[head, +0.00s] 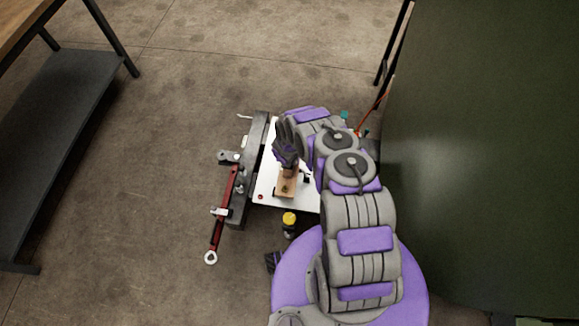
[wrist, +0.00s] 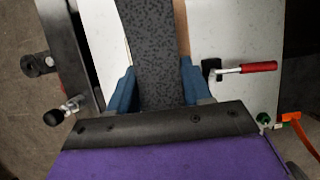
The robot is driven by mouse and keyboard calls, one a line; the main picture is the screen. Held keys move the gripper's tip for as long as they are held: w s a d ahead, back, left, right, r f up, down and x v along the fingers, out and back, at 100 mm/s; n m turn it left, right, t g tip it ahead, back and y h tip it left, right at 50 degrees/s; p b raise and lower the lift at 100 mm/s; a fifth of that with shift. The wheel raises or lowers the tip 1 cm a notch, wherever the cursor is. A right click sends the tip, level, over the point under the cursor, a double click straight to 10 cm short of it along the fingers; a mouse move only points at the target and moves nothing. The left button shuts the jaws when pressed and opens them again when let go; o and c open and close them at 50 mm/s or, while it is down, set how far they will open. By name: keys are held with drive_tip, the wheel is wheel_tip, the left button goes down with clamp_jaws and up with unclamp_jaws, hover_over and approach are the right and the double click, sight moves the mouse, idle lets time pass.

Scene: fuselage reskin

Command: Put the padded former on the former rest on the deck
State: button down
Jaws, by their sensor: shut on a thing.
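My gripper (wrist: 158,84) is shut on the padded former (wrist: 150,35), a dark grey speckled strip between the two blue fingers in the wrist view. Tan wooden edges show beside the strip. In the head view my gripper (head: 286,160) is over a white board on the deck. A tan wooden block (head: 286,186) shows just below it; I cannot tell whether it is part of the former or the rest under it. The former rest cannot be made out for certain, and my arm hides part of the board.
The white board (head: 268,190) has a dark bar (head: 239,205) and a red rod tool (head: 227,192) on its left. A yellow-topped can (head: 289,219) stands in front.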

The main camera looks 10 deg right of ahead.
drive_tip(key=shift+f+b, duration=1.15)
drive_tip(key=shift+f, duration=1.55)
drive_tip(key=shift+r, duration=0.1)
drive_tip(key=shift+c, duration=2.4)
unclamp_jaws()
drive_tip(key=p+v, duration=0.6)
drive_tip(key=v, duration=0.6)
